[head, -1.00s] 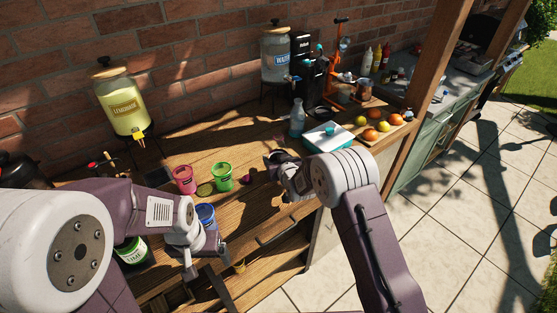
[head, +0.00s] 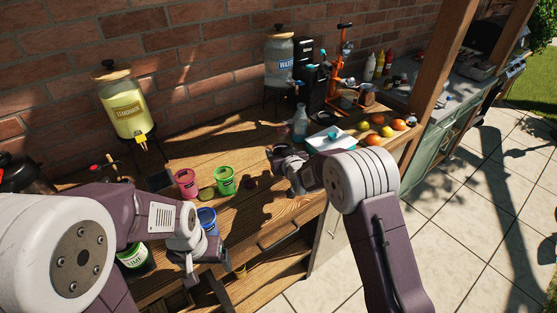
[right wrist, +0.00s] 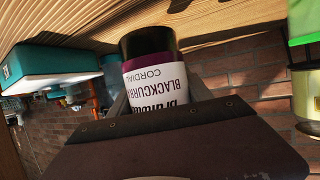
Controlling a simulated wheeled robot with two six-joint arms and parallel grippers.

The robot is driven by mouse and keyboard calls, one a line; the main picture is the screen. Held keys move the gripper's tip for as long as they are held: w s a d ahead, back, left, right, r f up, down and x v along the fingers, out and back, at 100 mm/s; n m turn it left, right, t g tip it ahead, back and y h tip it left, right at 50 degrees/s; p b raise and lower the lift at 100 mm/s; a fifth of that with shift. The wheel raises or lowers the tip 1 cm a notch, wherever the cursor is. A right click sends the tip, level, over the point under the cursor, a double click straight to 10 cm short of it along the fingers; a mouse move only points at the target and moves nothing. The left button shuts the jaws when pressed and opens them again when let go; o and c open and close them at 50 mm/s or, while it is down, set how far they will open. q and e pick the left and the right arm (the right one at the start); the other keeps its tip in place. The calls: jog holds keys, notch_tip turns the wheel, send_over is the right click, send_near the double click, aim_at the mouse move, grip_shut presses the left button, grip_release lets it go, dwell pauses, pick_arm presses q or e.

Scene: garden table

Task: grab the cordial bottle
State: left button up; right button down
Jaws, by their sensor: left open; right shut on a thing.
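The cordial bottle (right wrist: 160,75) has a dark cap, a purple band and a white label reading "BLACKCURRANT CORDIAL". It shows upside down in the right wrist view, between the fingers of my right gripper (right wrist: 158,100), which is shut on it. In the head view my right gripper (head: 284,166) is over the right part of the wooden table, and my own arm and gripper largely hide the bottle. My left gripper (head: 205,268) is open and empty at the table's front edge, near the blue cup (head: 207,220).
A pink cup (head: 186,184) and a green cup (head: 225,181) stand mid-table. A clear bottle (head: 300,124), a white-and-teal box (head: 329,140) and several fruits lie beyond my right gripper. A lemonade dispenser (head: 125,107) and a water dispenser (head: 279,58) stand along the wall.

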jog(key=w+d+r, duration=0.1)
jog(key=d+r, duration=0.5)
jog(key=d, duration=0.5)
jog(key=shift+w+r+p, duration=0.3)
jog(key=shift+w, duration=0.1)
